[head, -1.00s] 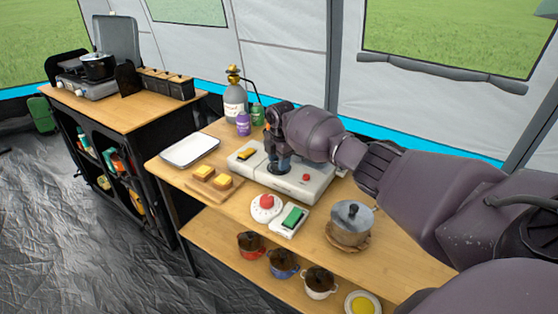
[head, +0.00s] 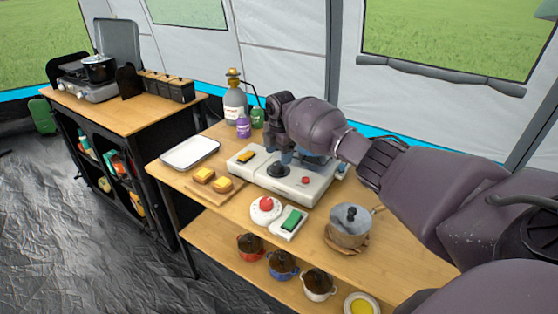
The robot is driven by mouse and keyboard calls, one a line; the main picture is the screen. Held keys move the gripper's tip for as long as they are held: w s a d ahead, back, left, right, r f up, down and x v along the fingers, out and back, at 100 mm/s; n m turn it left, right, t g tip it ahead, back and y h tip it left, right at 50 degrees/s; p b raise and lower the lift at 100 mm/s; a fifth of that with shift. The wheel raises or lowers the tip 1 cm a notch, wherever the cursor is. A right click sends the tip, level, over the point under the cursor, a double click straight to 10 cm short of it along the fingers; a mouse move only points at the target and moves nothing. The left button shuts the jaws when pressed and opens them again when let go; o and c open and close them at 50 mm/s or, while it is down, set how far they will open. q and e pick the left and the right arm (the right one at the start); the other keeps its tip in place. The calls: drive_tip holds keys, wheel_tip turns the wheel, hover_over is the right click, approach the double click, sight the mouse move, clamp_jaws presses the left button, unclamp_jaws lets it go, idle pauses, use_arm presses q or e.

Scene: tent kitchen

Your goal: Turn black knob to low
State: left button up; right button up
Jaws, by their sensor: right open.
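A white control panel (head: 312,190) lies on the wooden table in the head view. The black knob (head: 279,170) sits on it, left of a small red button (head: 305,180); a yellow switch (head: 246,156) is at the panel's left end. The knob's setting is too small to read. My right gripper (head: 286,158) is open, just behind and above the knob. The knob now shows clear in front of it, and the fingers are partly hidden by the wrist. My left gripper is not in view.
A red dial on a white base (head: 265,209), a green switch (head: 291,220) and a pot (head: 350,224) stand in front of the panel. A white tray (head: 189,152) and toast on a board (head: 213,188) are to the left. A gas cylinder (head: 235,104) and purple can (head: 243,127) stand behind.

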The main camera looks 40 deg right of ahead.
sight(279, 165)
wheel_tip(279, 165, up, 7)
drive_tip(key=shift+s+f+p, duration=0.2)
drive_tip(key=shift+p, duration=0.15)
idle(0.5)
